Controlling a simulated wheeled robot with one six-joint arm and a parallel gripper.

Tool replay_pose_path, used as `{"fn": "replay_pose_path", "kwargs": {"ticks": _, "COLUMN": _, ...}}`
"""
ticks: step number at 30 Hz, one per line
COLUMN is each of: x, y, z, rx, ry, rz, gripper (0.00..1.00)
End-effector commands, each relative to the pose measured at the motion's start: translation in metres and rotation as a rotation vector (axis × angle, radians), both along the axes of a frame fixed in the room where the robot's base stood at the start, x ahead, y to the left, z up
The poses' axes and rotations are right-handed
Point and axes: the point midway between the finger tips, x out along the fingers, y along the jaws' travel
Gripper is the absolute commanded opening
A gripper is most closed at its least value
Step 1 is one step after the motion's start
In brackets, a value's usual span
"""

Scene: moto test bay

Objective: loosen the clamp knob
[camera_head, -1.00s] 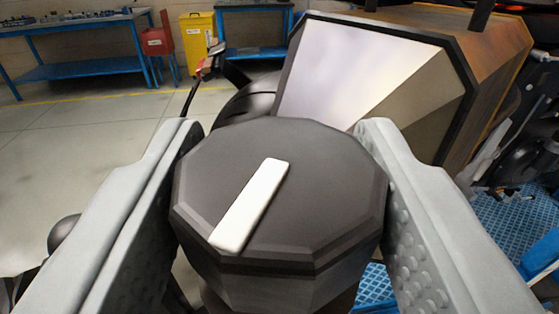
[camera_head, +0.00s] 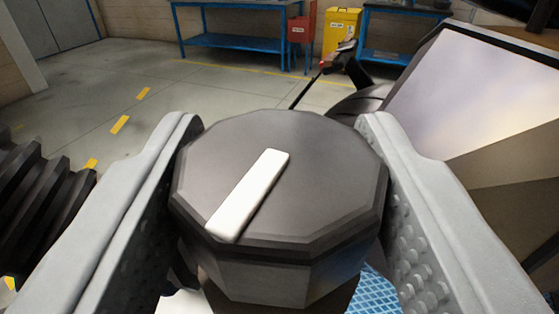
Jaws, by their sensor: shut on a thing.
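The clamp knob (camera_head: 320,185) is a dark grey many-sided cap with a white bar marked across its top. It fills the middle of the view. My gripper (camera_head: 280,150) is shut on the knob, with one pale grey finger on its left side and one on its right. The white bar slants from lower left to upper right. The stem under the knob shows only in part.
A large box-shaped body with a pale sloped panel (camera_head: 505,95) stands close at the right. Dark ribbed parts (camera_head: 40,205) are close at the left. Blue benches (camera_head: 240,50), a red box (camera_head: 301,28) and a yellow bin (camera_head: 341,32) stand far back beyond open floor.

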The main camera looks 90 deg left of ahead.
Motion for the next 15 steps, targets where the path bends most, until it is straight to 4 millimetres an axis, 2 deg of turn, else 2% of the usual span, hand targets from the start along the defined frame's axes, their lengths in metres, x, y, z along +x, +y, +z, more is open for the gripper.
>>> {"fn": "replay_pose_path", "kwargs": {"ticks": 15, "x": 0.002, "y": 0.0004, "z": -0.0001, "rx": 0.001, "ry": -0.002, "rz": 0.481, "gripper": 0.24}}
